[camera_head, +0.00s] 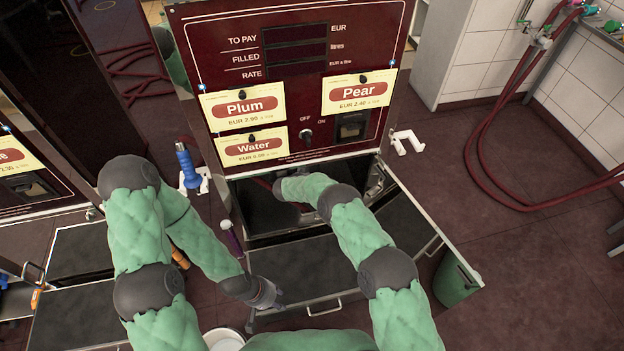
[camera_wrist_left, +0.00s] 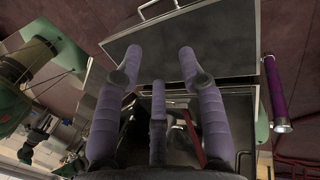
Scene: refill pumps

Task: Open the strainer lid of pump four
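The pump (camera_head: 290,95) has a dark red front with Plum, Pear and Water labels. Its number cannot be made out. Below, its cabinet stands open, with a dark interior (camera_head: 265,205). I cannot make out a strainer lid. My left gripper (camera_head: 265,293) is low in front of the cabinet, beside the dark front panel (camera_head: 310,268). In the left wrist view, its purple fingers (camera_wrist_left: 158,60) are spread with nothing between them, and the dark panel (camera_wrist_left: 195,45) lies beyond. My right arm reaches into the cabinet; its gripper is hidden inside.
A purple-handled tool (camera_head: 233,240) is at the cabinet's left side; it also shows in the left wrist view (camera_wrist_left: 276,88). A blue-handled tool (camera_head: 187,165) hangs left of the pump. A green bin (camera_head: 455,282) stands at the right. Red hoses (camera_head: 480,155) hang farther right.

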